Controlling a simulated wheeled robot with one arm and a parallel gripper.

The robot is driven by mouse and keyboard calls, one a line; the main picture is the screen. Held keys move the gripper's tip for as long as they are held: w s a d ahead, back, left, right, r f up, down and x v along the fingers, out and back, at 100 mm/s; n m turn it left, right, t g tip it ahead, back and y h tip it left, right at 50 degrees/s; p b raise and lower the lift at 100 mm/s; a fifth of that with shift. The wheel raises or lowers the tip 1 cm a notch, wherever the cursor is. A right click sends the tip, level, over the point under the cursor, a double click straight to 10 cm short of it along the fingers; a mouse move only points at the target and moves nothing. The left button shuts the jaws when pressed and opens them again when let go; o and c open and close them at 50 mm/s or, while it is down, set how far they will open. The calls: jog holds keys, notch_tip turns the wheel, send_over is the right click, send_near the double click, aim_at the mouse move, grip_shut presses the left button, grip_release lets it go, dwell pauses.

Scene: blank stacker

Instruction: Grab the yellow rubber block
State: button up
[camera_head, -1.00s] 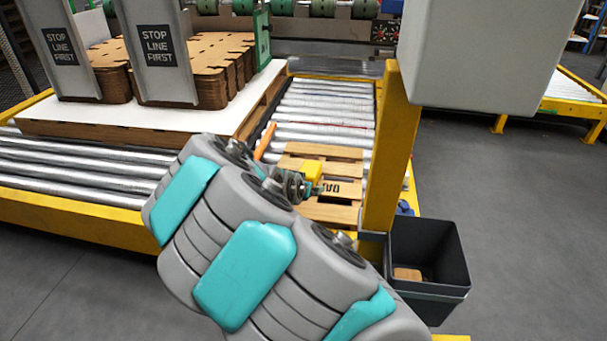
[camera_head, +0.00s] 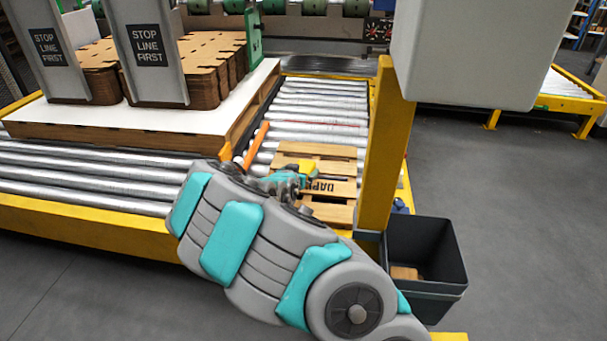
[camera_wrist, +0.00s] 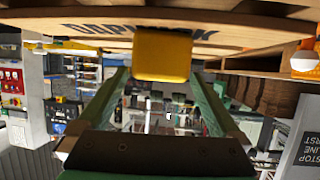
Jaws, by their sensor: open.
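The yellow rubber block (camera_head: 308,170) lies on a small wooden pallet (camera_head: 320,151) on the roller conveyor. In the wrist view, which looks upside down, the yellow block (camera_wrist: 162,54) hangs at the top centre against the pallet boards. My gripper (camera_wrist: 160,82) is open, its two green fingers reaching toward the block on either side of it. The block is not clasped, and I cannot tell whether a finger touches it. In the head view my gripper (camera_head: 295,178) is beside the block, partly hidden by my own wrist.
An orange bar (camera_head: 257,145) lies on the rollers left of the pallet. A yellow post (camera_head: 386,150) stands to the right, with a dark bin (camera_head: 430,290) near its foot. Stacked cardboard blanks (camera_head: 205,75) sit on a white-topped pallet at the left.

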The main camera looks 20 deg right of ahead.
jog(key=shift+x, duration=1.5)
jog(key=shift+f, duration=0.1)
grip_shut()
